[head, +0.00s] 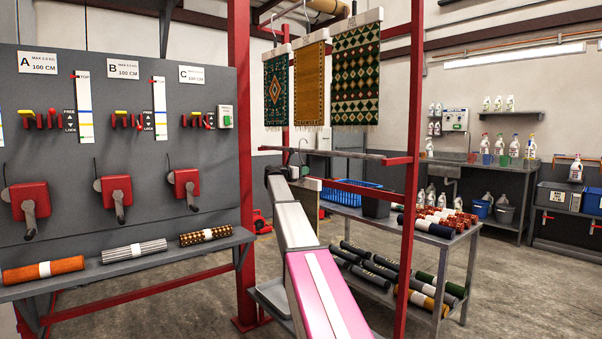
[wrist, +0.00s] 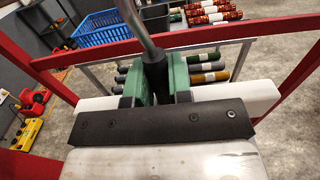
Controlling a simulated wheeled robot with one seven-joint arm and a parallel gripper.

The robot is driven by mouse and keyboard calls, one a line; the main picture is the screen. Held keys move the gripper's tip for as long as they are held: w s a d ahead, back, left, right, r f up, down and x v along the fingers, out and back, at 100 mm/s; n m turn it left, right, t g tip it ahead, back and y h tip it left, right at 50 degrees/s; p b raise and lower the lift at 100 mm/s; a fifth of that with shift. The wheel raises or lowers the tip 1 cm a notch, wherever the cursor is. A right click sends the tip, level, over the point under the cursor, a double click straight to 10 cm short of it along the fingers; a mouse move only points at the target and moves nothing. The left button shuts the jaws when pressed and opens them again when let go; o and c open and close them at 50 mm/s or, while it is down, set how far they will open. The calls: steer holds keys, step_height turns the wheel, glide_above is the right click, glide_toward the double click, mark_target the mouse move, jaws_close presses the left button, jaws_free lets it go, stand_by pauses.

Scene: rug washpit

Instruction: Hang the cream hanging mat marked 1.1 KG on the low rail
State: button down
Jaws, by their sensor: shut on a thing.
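My gripper (head: 288,171) is at the lower bay of the red frame, just below the low rail (head: 345,154). In the wrist view, the green-padded jaws (wrist: 161,78) are shut on the black collar of an upright metal hook stem (wrist: 143,28). A pale hanger bar (wrist: 262,94) shows on both sides below the jaws and is tilted a little. The hook (head: 303,147) rises near the rail in the head view; I cannot tell whether it touches.
Three patterned mats hang higher up: dark green (head: 276,88), gold (head: 310,85) and green (head: 356,75). Red posts (head: 411,170) flank the bay. Behind stands a table with a blue basket (head: 349,193) and rolled mats. A grey board with cranks (head: 28,200) is left.

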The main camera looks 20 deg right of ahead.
steer(key=x, duration=0.2)
steer(key=shift+w+d, duration=0.15)
steer(key=shift+d, duration=0.2)
steer(key=shift+f, duration=0.15)
stand_by(0.5)
steer(key=shift+f, duration=1.9)
